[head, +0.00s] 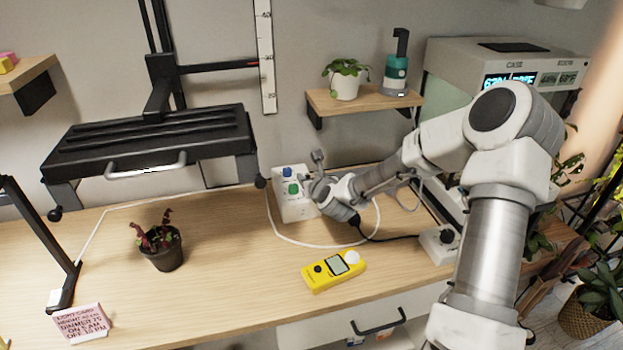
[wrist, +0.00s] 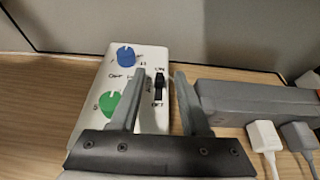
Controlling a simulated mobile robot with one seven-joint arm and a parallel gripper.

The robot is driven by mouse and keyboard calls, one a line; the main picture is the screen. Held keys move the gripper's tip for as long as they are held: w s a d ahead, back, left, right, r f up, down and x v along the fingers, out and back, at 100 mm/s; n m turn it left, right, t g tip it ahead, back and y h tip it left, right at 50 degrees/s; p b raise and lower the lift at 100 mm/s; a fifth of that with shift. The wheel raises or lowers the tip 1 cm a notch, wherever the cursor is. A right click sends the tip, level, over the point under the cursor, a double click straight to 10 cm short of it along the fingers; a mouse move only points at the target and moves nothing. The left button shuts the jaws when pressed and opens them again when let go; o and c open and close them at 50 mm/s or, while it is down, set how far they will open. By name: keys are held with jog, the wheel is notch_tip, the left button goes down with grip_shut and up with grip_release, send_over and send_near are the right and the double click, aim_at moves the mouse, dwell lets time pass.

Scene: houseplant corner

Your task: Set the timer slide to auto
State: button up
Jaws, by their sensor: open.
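The white timer box (head: 291,205) stands on the wooden bench against the back wall, and it also shows in the wrist view (wrist: 150,58). It carries a blue knob (wrist: 125,56), a green knob (wrist: 110,101) and a black slide (wrist: 160,84) on its right side. Small lettering sits above and below the slide, too blurred to read surely. My gripper (wrist: 160,74) is open and empty, its fingers on either side of the slide in the picture. Whether they touch the box, I cannot tell. In the head view my gripper (head: 313,182) is at the box's right edge, partly hidden.
A grey power strip (wrist: 240,102) with plugs lies right of the box. A yellow meter (head: 334,270), a potted red plant (head: 163,250) and a pink sign (head: 82,321) are on the bench (head: 225,285). A white cable loops around the box. A shelf (head: 360,101) hangs above.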

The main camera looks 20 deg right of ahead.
jog(key=b+v, duration=0.3)
jog(key=v, duration=1.4)
jog(key=shift+s+r, duration=0.1)
jog(key=shift+s, duration=0.05)
